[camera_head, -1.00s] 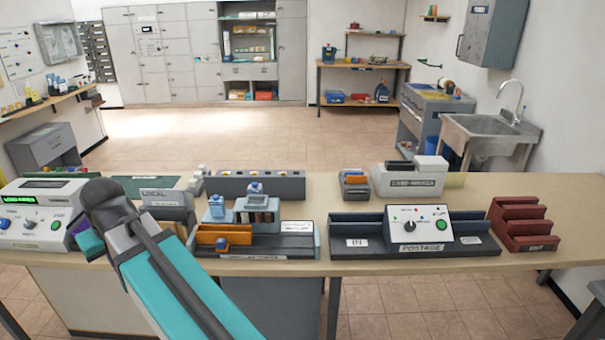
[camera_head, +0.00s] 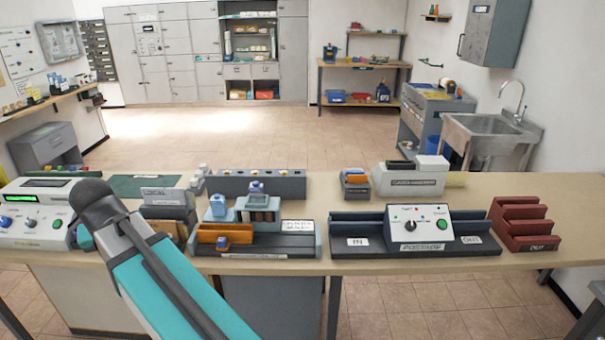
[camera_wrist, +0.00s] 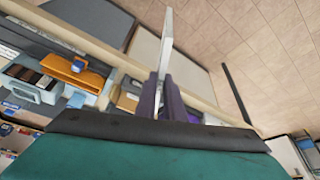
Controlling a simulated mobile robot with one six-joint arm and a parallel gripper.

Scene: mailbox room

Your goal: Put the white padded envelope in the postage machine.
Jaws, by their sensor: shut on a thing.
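The postage machine (camera_head: 404,248) stands on the counter right of centre in the head view. It has a dark tray with an IN label at left, an OUT label at right, and a white control box with a green button between them. In the wrist view my gripper (camera_wrist: 166,98) has its purple fingers shut on the white padded envelope (camera_wrist: 167,42), which shows edge-on as a thin white strip. In the head view my arm hides the envelope and most of the gripper, at the left, well away from the postage machine.
A sorting tray with an orange divider (camera_head: 208,234) stands between my arm and the postage machine. A white-and-grey machine (camera_head: 38,205) stands at the far left. A red rack (camera_head: 522,226) is right of the postage machine. Some counter behind the postage machine is bare.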

